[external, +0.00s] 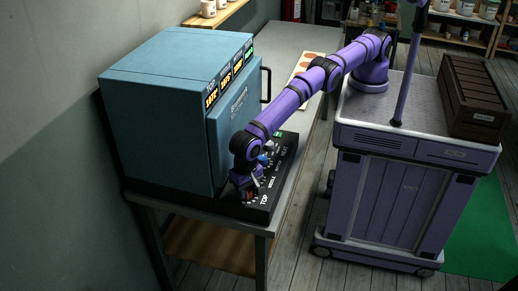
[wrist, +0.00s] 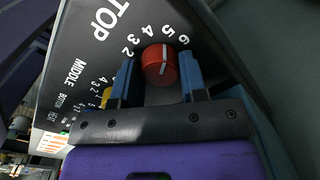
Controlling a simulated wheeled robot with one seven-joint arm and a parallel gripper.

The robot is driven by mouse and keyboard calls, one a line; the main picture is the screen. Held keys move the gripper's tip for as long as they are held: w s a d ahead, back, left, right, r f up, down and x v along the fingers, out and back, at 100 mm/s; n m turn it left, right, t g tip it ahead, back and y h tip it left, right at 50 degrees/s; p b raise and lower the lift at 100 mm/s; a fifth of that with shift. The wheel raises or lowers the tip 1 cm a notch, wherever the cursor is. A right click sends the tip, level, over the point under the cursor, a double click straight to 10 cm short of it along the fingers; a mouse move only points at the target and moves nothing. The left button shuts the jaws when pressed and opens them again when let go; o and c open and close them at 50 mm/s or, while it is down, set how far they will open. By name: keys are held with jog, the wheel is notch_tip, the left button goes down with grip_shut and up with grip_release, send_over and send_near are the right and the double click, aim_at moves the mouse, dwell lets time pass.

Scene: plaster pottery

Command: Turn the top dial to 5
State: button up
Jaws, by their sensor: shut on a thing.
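The top dial is a red round knob (wrist: 155,55) with a white line, beside the word TOP on a black control panel (wrist: 75,45). Numbers including 2 to 6 arc around its far side. The white line runs roughly up and down in the wrist view; I cannot tell exactly which number it marks. My gripper (wrist: 158,72) has its two blue fingers on either side of the knob and is shut on it. In the external view my gripper (external: 246,188) reaches down to the panel's near end and mostly hides the red knob.
The blue kiln (external: 160,110) with its lit displays (external: 228,76) stands right behind the panel, close to my arm. A yellow knob (wrist: 106,97) sits beside the left finger, near the word MIDDLE. The table (external: 285,45) is mostly clear beyond the kiln.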

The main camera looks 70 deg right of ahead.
aim_at(247, 191)
jog(key=shift+m, duration=0.4)
jog(key=o, duration=0.9)
notch_tip(247, 191, up, 11)
dwell(0.8)
